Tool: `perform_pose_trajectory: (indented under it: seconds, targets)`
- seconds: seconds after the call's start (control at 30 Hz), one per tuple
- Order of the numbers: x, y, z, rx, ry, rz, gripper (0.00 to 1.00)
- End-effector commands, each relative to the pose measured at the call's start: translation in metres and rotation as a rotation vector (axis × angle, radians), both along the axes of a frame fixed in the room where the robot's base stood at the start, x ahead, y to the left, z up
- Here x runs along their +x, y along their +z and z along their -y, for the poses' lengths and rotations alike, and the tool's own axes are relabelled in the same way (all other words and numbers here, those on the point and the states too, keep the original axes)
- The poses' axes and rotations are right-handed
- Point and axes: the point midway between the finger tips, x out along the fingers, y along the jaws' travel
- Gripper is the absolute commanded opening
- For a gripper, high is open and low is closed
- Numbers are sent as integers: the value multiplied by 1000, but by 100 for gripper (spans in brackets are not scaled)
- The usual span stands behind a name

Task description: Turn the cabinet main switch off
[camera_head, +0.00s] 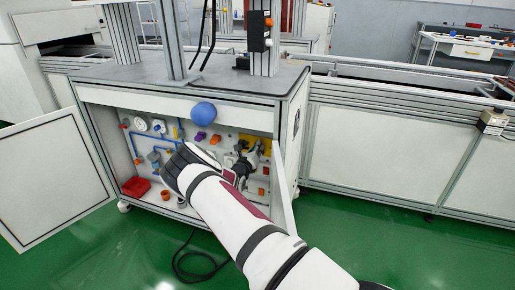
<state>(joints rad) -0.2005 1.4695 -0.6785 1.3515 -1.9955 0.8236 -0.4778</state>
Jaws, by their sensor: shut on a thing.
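The cabinet (180,96) stands open under the workbench, with a panel of pipes, gauges and small parts inside. A yellow plate (263,141) at the panel's upper right appears to be the backing of the main switch. My gripper (246,160) is in front of this plate, inside the opening. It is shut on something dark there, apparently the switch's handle. The fingers hide most of the switch, so its position cannot be read. My arm crosses the lower right of the opening and covers part of the panel.
The left cabinet door (48,178) is swung wide open. The right door (288,190) stands open close beside my arm. A blue ball-shaped thing (204,113) is at the cabinet's top edge. A red bin (136,187) sits inside at lower left. A black cable (192,267) lies on the green floor.

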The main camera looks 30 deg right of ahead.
Motion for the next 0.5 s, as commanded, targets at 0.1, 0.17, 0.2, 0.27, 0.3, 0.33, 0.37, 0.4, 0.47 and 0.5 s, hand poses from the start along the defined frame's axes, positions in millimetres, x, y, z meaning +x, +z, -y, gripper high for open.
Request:
perform_pose_trajectory:
  seconds: [0.1,0.17,0.2,0.27,0.3,0.33,0.37,0.4,0.47,0.5]
  targets:
    - [3,1,-1,-72,3,-87,0]
    - [3,0,-1,-107,2,-131,0]
    - [4,0,-2,-130,3,-161,0]
    - [4,-1,-2,-166,3,-207,0]
    - [5,-1,-2,-190,3,-236,0]
    - [5,-2,-2,-207,3,-258,0]
    - [5,-2,-2,-224,3,-280,0]
    - [6,-2,-3,-247,3,-310,0]
    - [6,-3,-3,-283,3,-356,0]
    - [6,-4,-4,-306,3,-385,0]
